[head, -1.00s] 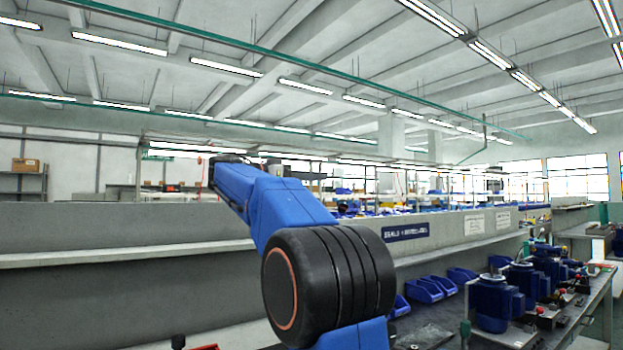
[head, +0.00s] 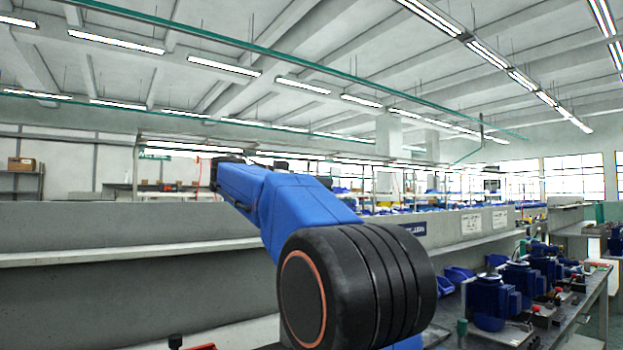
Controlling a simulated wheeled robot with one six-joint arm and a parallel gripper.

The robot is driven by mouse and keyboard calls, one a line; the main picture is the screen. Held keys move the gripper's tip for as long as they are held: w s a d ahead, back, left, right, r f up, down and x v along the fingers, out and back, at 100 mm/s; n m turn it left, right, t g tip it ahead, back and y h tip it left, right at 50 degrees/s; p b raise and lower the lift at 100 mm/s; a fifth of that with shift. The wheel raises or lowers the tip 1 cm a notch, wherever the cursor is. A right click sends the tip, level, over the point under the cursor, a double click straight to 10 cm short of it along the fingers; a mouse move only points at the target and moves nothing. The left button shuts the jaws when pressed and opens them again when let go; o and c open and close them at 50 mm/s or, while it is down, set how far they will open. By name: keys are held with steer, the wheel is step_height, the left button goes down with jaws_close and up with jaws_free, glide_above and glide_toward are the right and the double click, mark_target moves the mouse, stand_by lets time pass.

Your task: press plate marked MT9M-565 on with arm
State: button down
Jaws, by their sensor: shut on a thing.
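The plate marked MT9M-565 cannot be made out in the head view. My gripper is out of the picture or hidden behind my own arm, whose blue links and large black joint fill the middle. Several blue motor-pump units (head: 490,297) stand in a row on the bench at the right. No marking on them is legible from here.
The bench (head: 590,318) runs away at the right, with small control boxes (head: 541,315) beside the motors. Blue bins (head: 458,274) sit behind my arm's joint. A grey partition with a long shelf (head: 120,255) spans the left; the shelf looks bare.

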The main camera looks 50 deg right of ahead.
steer(key=s+a+f+m, duration=0.3)
steer(key=s+f+m, duration=0.3)
steer(key=s+f, duration=0.8)
steer(key=f, duration=0.8)
steer(key=shift+s+a+f+m+t+y, duration=0.2)
steer(key=shift+s+a+m+t+y, duration=0.1)
steer(key=shift+s+t, duration=0.1)
steer(key=c, duration=1.5)
jaws_free()
steer(key=shift+w, duration=0.1)
steer(key=shift+v, duration=8.7)
